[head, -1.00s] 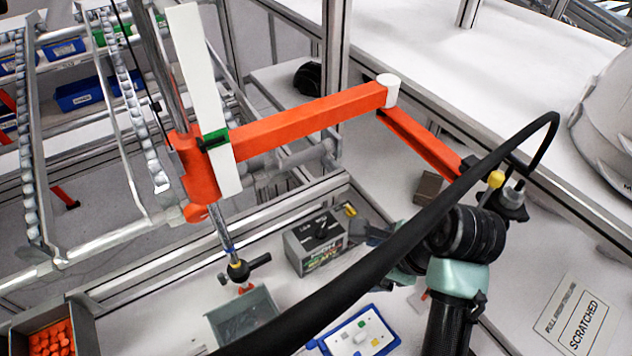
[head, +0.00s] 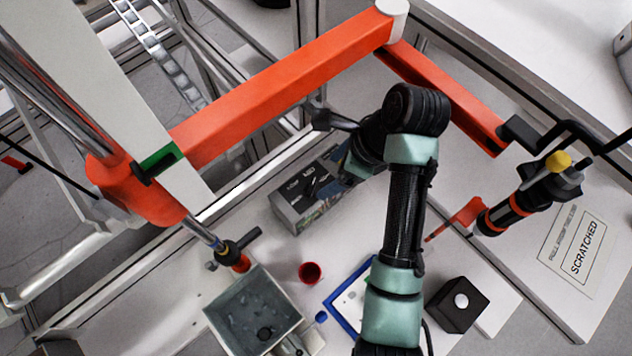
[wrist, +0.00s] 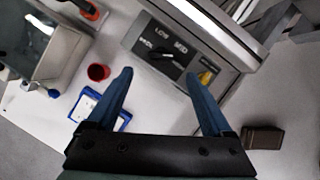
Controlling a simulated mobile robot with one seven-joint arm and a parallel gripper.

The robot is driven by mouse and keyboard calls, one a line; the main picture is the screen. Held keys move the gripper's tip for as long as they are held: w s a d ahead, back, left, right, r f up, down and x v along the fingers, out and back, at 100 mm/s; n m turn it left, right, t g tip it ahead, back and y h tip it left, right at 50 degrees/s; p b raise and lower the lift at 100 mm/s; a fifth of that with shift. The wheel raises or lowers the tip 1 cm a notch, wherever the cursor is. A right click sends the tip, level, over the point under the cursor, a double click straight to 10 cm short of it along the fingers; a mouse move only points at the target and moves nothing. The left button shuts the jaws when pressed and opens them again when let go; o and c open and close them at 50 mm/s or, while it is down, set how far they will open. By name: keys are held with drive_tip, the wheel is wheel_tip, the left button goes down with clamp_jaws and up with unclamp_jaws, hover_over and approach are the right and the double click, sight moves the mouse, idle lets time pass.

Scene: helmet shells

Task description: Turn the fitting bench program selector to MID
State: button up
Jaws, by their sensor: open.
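The program selector is a grey box with a dark face (head: 305,196) on the bench in the head view, left of my arm. In the wrist view its panel (wrist: 143,42) lies ahead of my fingers, with small white lettering, one label reading MID. A black knob (wrist: 166,57) sits on that panel, lying roughly crosswise in the picture; which label it points to I cannot tell. My gripper (wrist: 158,75) is open and empty, its blue fingers spread on either side of the knob's position in the picture. Contact with the box cannot be made out.
An orange jointed arm (head: 285,80) crosses above the bench. A grey bin (head: 254,312), a red cup (head: 311,273), a blue-edged tray (head: 341,306) and a black box with a white button (head: 458,304) stand nearby. A hanging tool (head: 515,205) is at the right.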

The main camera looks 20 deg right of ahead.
sight(313, 186)
drive_tip(key=p+x, duration=0.1)
drive_tip(key=x, duration=0.7)
drive_tip(key=shift+w+f+p, duration=0.1)
drive_tip(key=shift+w+p, duration=0.05)
drive_tip(key=shift+p, duration=0.15)
clamp_jaws()
